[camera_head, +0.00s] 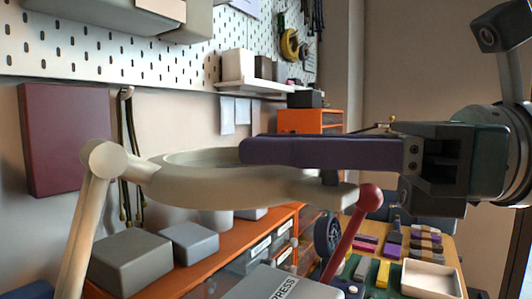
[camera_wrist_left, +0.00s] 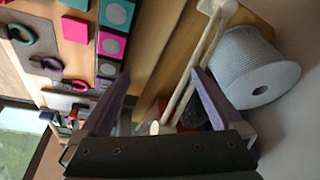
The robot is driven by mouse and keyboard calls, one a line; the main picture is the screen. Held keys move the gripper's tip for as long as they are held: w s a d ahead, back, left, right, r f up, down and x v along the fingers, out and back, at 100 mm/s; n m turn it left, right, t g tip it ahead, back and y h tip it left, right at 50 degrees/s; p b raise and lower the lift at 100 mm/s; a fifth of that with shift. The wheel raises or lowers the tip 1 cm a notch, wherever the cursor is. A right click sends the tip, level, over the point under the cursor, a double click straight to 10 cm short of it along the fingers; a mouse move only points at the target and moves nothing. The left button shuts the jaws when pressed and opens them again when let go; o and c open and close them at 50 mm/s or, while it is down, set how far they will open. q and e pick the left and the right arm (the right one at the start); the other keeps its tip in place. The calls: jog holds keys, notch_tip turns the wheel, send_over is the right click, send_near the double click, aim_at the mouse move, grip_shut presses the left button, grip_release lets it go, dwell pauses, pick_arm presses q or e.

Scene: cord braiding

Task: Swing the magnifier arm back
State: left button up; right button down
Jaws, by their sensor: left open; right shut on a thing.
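The magnifier arm (camera_head: 92,205) is cream, with a slanted post and a round joint at the left of the head view. Its ring-shaped head (camera_head: 225,190) reaches right from that joint. My right gripper (camera_head: 250,150) comes in from the right, its purple fingers shut on the magnifier head's far rim; the exact contact is partly hidden. In the left wrist view my left gripper (camera_wrist_left: 160,88) is open, with its two purple fingers spread. Thin cream rods (camera_wrist_left: 200,60) show between and beyond these fingers; I cannot tell whether they belong to the magnifier.
A press lever with a red knob (camera_head: 370,195) stands just below my right gripper. Grey boxes (camera_head: 130,262) sit on an orange shelf at lower left. A tray (camera_head: 430,278) lies at lower right. A white cord spool (camera_wrist_left: 255,68) stands right of my left gripper.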

jog(key=shift+w, duration=0.15)
jog(key=c, duration=0.6)
grip_release()
jog(key=shift+d+f, duration=0.1)
jog(key=shift+d, duration=0.05)
jog(key=b+v, duration=0.3)
jog(key=v, duration=0.6)
jog(key=shift+d+b, duration=0.25)
jog(key=shift+b, duration=0.15)
